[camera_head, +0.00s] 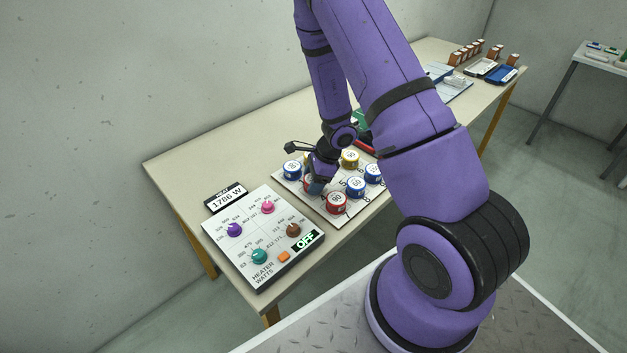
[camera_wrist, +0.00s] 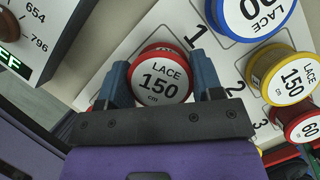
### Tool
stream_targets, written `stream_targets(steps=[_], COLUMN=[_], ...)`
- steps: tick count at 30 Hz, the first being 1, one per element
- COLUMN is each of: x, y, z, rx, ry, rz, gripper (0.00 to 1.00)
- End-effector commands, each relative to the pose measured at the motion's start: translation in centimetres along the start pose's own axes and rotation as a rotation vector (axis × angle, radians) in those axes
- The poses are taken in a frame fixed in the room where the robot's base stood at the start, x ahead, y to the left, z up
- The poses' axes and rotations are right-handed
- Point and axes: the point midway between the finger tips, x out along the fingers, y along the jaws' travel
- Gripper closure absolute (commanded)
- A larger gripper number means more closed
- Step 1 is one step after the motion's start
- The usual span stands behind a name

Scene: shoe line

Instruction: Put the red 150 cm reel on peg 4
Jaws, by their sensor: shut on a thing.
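The red 150 cm lace reel (camera_wrist: 160,76) is between the two blue fingers of my gripper (camera_wrist: 163,88) in the wrist view, its label facing the camera. My gripper is shut on it, beside the printed number 1 on the white peg board (camera_wrist: 222,62). In the head view my gripper (camera_head: 314,188) points down over the left part of the board and mostly hides the held reel. I cannot tell whether the reel is clear of the board. Peg 4 cannot be made out in either view.
Blue reels (camera_head: 356,186), a yellow reel (camera_head: 349,159) and another red reel (camera_head: 336,203) stand close by on the board. The heater panel (camera_head: 265,235) with knobs lies left of the board. Trays and small boxes stand at the table's far end.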

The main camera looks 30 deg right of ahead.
Motion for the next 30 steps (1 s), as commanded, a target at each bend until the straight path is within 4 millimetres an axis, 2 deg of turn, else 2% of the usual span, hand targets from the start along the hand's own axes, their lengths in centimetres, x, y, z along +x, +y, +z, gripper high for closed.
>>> stream_targets(steps=[13,14,15,17,26,30], x=[1.0,1.0,1.0,1.0,0.8,-0.1], y=[0.0,0.0,0.0,0.0,0.0,0.0], z=[-0.4,-0.4,-0.4,-0.4,-0.3,0.1], rx=[0.0,0.0,0.0,0.0,0.0,-0.002], ry=[0.0,0.0,0.0,0.0,0.0,0.0], rz=[0.0,0.0,0.0,0.0,0.0,-0.002], gripper=[0.64,0.35,0.26,0.14,0.14,0.14])
